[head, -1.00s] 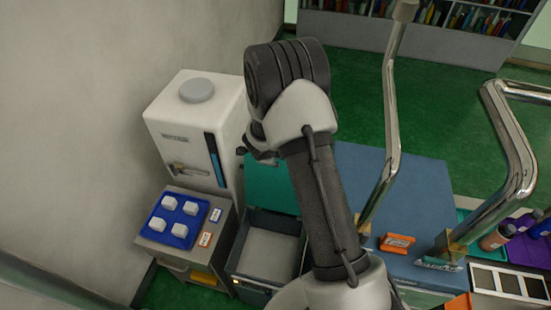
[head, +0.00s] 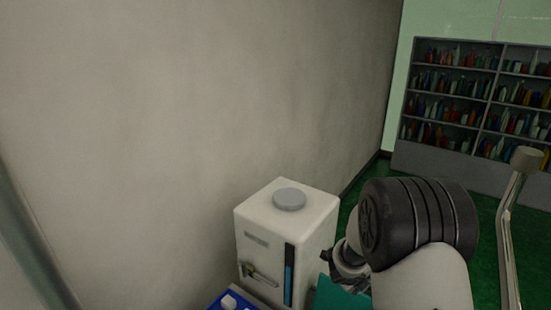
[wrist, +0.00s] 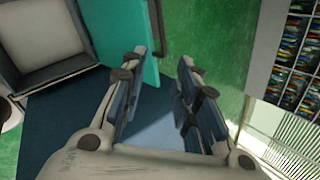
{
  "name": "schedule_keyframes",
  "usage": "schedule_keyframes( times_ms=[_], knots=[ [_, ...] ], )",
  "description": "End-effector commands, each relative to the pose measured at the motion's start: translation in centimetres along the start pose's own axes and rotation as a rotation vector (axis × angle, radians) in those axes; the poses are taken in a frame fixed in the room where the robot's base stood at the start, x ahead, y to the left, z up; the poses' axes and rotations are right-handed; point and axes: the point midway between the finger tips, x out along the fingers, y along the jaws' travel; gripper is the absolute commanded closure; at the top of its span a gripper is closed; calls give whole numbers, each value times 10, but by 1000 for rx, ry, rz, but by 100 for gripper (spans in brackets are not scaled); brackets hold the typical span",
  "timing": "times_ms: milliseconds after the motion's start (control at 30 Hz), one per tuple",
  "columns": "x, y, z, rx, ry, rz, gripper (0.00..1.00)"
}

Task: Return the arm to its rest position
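My gripper (wrist: 160,75) is open and empty in the wrist view, its two fingers spread apart over a blue surface and the green floor. In the head view my arm rises at the lower right. My gripper (head: 338,262) is partly hidden there behind my wrist, close to the right side of a white dispenser box (head: 290,225) with a grey round cap. No object is between the fingers.
A grey open bin (wrist: 45,45) with a teal lid (wrist: 122,35) lies beside my gripper in the wrist view. A blue tray (head: 222,303) with white blocks shows at the head view's bottom edge. Shelves of books or bottles (head: 460,95) stand at the back right. A chrome rail (head: 512,225) stands at the right.

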Motion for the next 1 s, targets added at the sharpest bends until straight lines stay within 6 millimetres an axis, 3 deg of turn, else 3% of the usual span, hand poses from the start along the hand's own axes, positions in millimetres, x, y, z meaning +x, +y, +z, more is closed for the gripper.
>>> schedule_keyframes(
  times_ms=[200,433,667,867,900,1000],
  knots=[
    [-55,-24,-30,793,3,-100,71],
    [-112,-6,-86,1639,12,-127,71],
    [-152,56,-144,2459,98,-77,71],
    [-174,134,-185,3104,318,5,71],
    [-177,148,-190,-3029,-357,-21,71],
    [-185,182,-201,-2781,-440,-40,71]
  ],
)
